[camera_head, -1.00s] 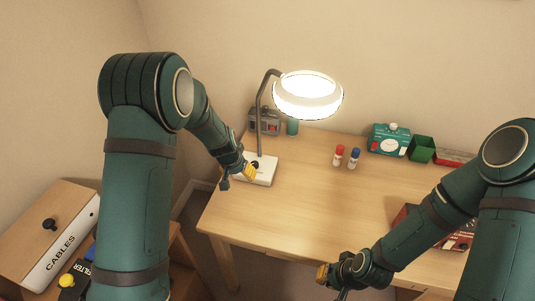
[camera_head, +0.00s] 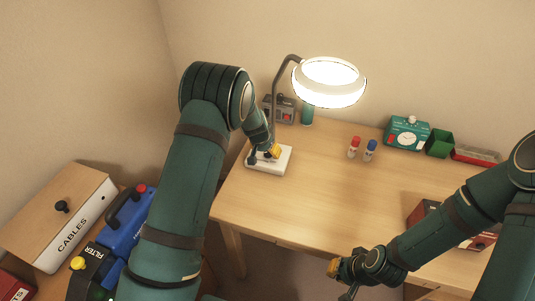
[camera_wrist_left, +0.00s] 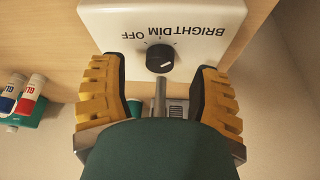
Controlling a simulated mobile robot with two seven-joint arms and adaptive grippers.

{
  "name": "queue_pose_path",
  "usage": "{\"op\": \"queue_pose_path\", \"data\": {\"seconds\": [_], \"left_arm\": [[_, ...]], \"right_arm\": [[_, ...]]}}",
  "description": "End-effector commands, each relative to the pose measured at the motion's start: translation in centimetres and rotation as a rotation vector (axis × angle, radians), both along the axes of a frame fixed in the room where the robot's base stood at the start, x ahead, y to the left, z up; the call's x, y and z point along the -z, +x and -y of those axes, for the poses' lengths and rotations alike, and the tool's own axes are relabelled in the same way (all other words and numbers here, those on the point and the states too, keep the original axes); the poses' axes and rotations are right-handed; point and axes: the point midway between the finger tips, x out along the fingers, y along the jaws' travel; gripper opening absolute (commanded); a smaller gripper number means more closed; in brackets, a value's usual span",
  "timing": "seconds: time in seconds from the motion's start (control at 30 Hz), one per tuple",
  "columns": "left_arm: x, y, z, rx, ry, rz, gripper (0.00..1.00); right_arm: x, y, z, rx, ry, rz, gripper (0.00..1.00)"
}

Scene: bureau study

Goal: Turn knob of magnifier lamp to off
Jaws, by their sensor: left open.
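The magnifier lamp (camera_head: 330,82) stands at the desk's back left, its ring head brightly lit. Its white base (camera_head: 273,169) also fills the top of the left wrist view (camera_wrist_left: 215,55). The black knob (camera_wrist_left: 159,57) sits on the base beside the upside-down words OFF, DIM and BRIGHT. A white mark shows on the knob's lower right; which word it selects is unclear. My left gripper (camera_head: 264,156) is over the base; in the wrist view its yellow fingers (camera_wrist_left: 155,88) are open, either side of the knob and apart from it. My right gripper (camera_head: 343,278) is by the desk's front edge, its jaws unclear.
A teal device (camera_head: 407,133) and a green container (camera_head: 439,143) are at the back right. The desk's middle is clear. A CABLES box (camera_head: 60,215) sits at left.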

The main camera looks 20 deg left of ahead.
Motion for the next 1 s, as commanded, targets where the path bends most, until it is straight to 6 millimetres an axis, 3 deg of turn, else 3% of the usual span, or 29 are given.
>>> {"op": "queue_pose_path", "data": {"seconds": [0.2, 0.57, 0.6, 0.77, 1.0], "left_arm": [[2.1, 0.9, 0.2, 0.001, 0.000, 0.000, 0.62], [2.5, 1.0, 0.2, 0.001, 0.000, 0.001, 0.62], [2.5, 1.0, 0.2, 0.001, 0.000, 0.001, 0.57], [2.4, 1.0, 0.2, 0.001, 0.000, 0.000, 0.01], [2.4, 1.0, 0.2, -0.004, 0.000, 0.000, 0.00]], "right_arm": [[0.3, -0.1, 0.0, -0.002, 0.000, -0.002, 0.00], [0.4, -0.1, 0.0, -0.002, 0.000, -0.003, 0.00], [0.4, -0.1, 0.0, -0.002, 0.000, -0.003, 0.00], [0.4, -0.1, 0.0, -0.002, 0.000, -0.003, 0.00], [0.3, -0.1, 0.0, -0.002, 0.000, -0.003, 0.00]]}}
